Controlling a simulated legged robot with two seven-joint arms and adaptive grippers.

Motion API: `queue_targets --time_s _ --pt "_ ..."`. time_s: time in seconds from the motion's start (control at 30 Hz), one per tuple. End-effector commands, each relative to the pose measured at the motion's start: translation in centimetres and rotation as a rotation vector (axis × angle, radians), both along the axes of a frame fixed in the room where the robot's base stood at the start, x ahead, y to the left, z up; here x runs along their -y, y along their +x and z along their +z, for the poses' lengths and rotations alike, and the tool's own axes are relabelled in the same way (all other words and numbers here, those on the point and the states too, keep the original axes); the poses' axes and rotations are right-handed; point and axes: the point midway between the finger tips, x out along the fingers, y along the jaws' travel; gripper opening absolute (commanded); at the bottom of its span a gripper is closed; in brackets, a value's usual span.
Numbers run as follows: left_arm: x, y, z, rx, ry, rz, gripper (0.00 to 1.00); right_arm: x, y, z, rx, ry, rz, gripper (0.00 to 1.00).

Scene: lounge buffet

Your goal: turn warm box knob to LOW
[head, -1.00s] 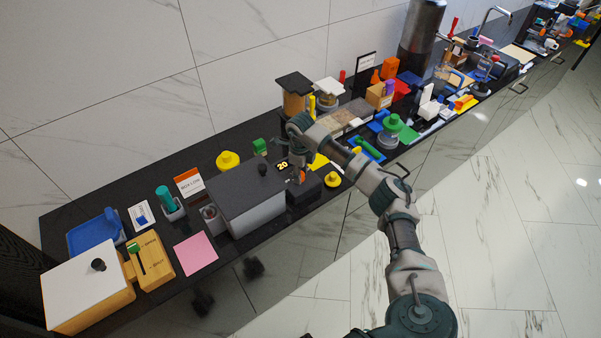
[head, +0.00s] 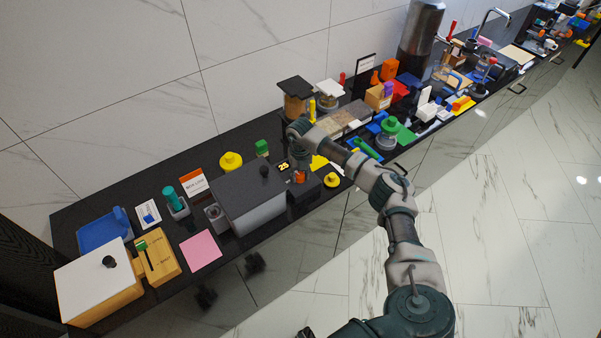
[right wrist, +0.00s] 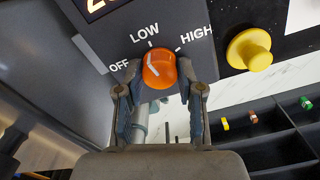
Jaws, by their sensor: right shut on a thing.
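The warm box (head: 248,200) is a grey box with a dark lid on the black counter. Its display (head: 284,166) reads 25 in the head view. The orange knob (right wrist: 159,70) shows in the right wrist view, under the printed words OFF, LOW and HIGH. The knob's white mark points up and slightly left, close to the LOW tick. My right gripper (right wrist: 160,92) is shut on the orange knob, one finger on each side. In the head view the right gripper (head: 300,168) is small and partly hides the knob. My left gripper is not in view.
A yellow knob-like piece (right wrist: 249,50) sits just right of the box's panel. A pink sheet (head: 201,250) and a wooden box with a white lid (head: 98,282) lie to the left. Many items crowd the counter to the right. The floor in front is clear.

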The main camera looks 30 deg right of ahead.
Motion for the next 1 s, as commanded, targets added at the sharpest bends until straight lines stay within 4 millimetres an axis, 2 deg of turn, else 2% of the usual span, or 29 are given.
queue_targets --time_s 0.4,0.97,1.0 --pt "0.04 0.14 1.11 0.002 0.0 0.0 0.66 0.08 0.28 0.36 0.01 0.0 -0.201 0.02" --pt "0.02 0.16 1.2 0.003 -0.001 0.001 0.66 0.12 0.33 0.37 0.012 -0.001 -0.232 0.02" --pt "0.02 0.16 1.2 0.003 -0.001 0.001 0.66 0.12 0.33 0.37 0.013 0.0 -0.232 0.42"
